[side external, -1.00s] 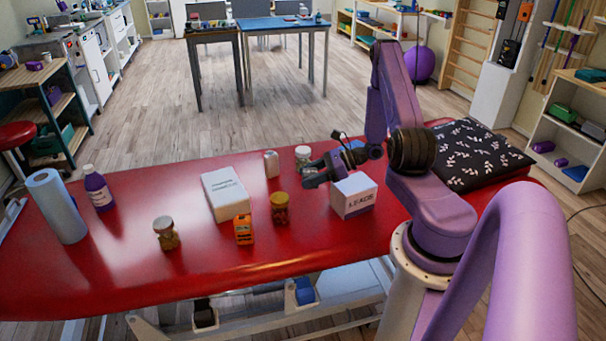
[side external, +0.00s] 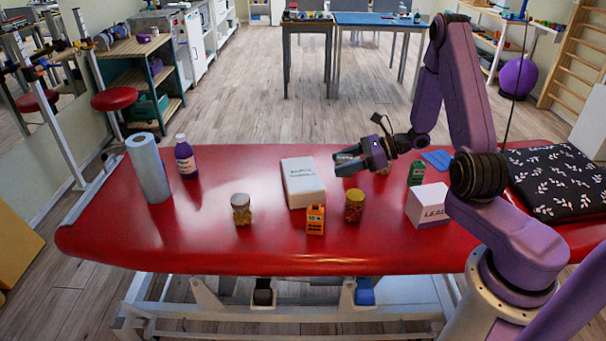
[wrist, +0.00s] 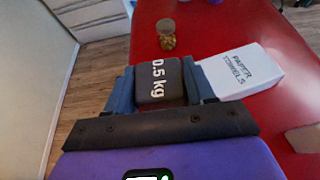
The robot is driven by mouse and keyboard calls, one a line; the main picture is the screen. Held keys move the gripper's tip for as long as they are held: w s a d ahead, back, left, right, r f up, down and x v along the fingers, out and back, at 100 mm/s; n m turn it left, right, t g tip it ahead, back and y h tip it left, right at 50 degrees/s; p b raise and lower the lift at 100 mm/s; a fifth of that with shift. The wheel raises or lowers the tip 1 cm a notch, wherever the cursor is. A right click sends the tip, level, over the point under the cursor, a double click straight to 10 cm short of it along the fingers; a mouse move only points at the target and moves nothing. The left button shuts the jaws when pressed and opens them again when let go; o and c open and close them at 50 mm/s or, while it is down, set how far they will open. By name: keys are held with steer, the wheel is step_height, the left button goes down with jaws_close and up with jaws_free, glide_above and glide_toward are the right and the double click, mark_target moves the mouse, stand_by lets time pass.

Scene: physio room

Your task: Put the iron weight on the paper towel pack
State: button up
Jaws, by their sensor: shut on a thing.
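The iron weight (wrist: 165,80) is a dark grey block marked 0.5 kg in the wrist view. My gripper (wrist: 160,88) is shut on it, with a blue-grey finger on each side. In the side view my gripper (side external: 347,164) is above the red table, just right of the paper towel pack; the weight is hard to make out there. The paper towel pack (side external: 303,183) is a white box lying on the table. It also shows in the wrist view (wrist: 242,72), right of the held weight and apart from it. Its top is bare.
An orange carton (side external: 315,220) and a red-filled jar (side external: 354,207) stand in front of the pack. Another jar (side external: 241,209) stands left. A LEADS box (side external: 427,207) and green bottle (side external: 416,173) are right. A paper roll (side external: 149,168) and purple bottle (side external: 186,157) stand far left.

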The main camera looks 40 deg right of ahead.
steer(key=shift+w+a, duration=0.1)
steer(key=shift+w, duration=0.3)
steer(key=w+d+f, duration=0.1)
steer(key=w+f, duration=0.3)
steer(key=w, duration=0.4)
glide_above(311, 184)
step_height(311, 184, down, 6)
steer(key=shift+r, duration=0.15)
steer(key=shift+f, duration=1.5)
steer(key=o, duration=1.5)
steer(key=shift+f, duration=0.2)
steer(key=shift+c, duration=0.2)
steer(key=shift+r, duration=0.1)
